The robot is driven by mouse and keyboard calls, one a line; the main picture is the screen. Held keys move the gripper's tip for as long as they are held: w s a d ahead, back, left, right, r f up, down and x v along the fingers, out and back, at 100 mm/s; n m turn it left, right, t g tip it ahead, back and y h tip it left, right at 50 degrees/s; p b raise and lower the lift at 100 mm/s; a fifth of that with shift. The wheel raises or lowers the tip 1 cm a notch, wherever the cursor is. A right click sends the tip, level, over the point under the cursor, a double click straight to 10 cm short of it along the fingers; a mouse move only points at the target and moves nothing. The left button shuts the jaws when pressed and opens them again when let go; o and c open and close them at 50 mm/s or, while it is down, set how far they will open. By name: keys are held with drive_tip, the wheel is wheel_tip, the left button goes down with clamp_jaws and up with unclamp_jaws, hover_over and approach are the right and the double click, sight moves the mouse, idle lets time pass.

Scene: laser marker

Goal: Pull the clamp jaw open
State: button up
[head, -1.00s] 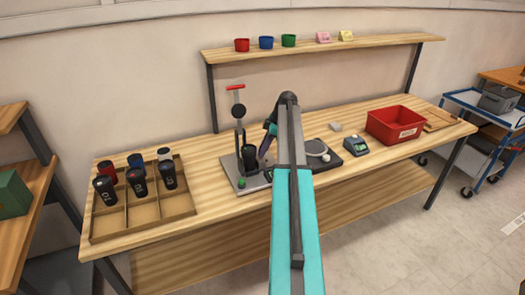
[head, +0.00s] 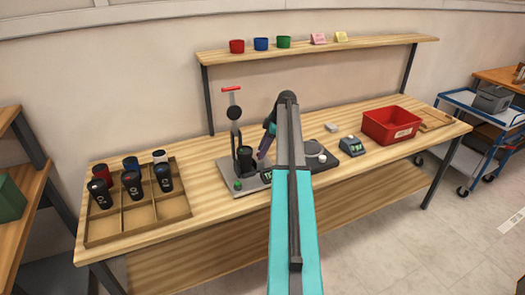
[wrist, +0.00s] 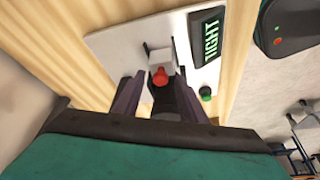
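The laser marker (head: 235,135) stands on the bench with a red bar on top of its column and a black cup (head: 245,158) at its front. In the wrist view its pale base plate (wrist: 115,42) carries a green button (wrist: 206,93) and a display (wrist: 207,38) that seems to read "TIGHT". A small grey block with a red knob (wrist: 160,76) sits between the dark fingers of my gripper (wrist: 160,84), which look apart; I take it for the clamp jaw. Contact cannot be made out. In the head view my gripper (head: 265,148) is partly hidden by my arm, beside the cup.
A divided wooden tray (head: 140,213) with several cups is at the left. A round-topped dark device (head: 320,150), a small meter (head: 352,146) and a red bin (head: 391,127) are at the right. A shelf (head: 370,44) runs above. The bench front is bare.

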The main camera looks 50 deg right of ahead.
drive_tip(key=b+v, duration=0.2)
drive_tip(key=v, duration=1.1)
drive_tip(key=shift+b, duration=0.3)
drive_tip(key=shift+s+d+r, duration=0.1)
drive_tip(key=shift+s, duration=0.05)
